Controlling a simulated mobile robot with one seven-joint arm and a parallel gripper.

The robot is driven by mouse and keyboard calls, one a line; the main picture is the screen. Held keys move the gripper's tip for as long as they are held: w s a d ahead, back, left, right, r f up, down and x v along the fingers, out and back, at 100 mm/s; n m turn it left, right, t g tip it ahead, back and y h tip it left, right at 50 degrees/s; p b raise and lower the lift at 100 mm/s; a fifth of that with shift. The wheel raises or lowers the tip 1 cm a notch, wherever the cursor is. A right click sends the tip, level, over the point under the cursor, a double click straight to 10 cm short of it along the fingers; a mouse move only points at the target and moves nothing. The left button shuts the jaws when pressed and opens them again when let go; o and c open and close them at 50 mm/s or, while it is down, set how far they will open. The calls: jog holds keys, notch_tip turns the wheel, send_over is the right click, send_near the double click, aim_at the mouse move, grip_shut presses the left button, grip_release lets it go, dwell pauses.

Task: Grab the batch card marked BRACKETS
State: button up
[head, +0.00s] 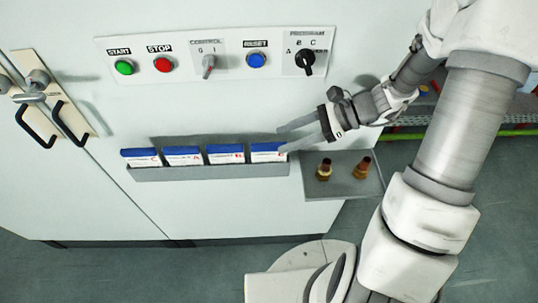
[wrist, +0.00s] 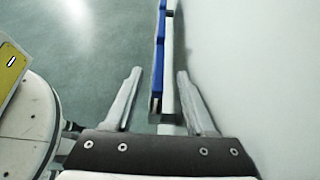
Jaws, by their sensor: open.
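Several batch cards with blue top bands stand in a row in a grey rack (head: 210,172) on the front of the pale machine. The rightmost card (head: 266,153) has print too small to read. I cannot read BRACKETS on any card. My gripper (head: 281,139) is open at the rightmost card. In the wrist view the blue card edges (wrist: 157,60) run between the spread fingers (wrist: 159,74), apart from both.
A grey tray (head: 342,192) with two brass fittings (head: 324,169) is right of the rack. Above is a panel with start (head: 124,67), stop (head: 164,64) and reset (head: 256,60) buttons and two rotary switches. A latch with black handles (head: 52,122) is at left.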

aim_at(273, 144)
jog(key=shift+x, duration=2.75)
jog(key=shift+s, duration=0.1)
grip_shut()
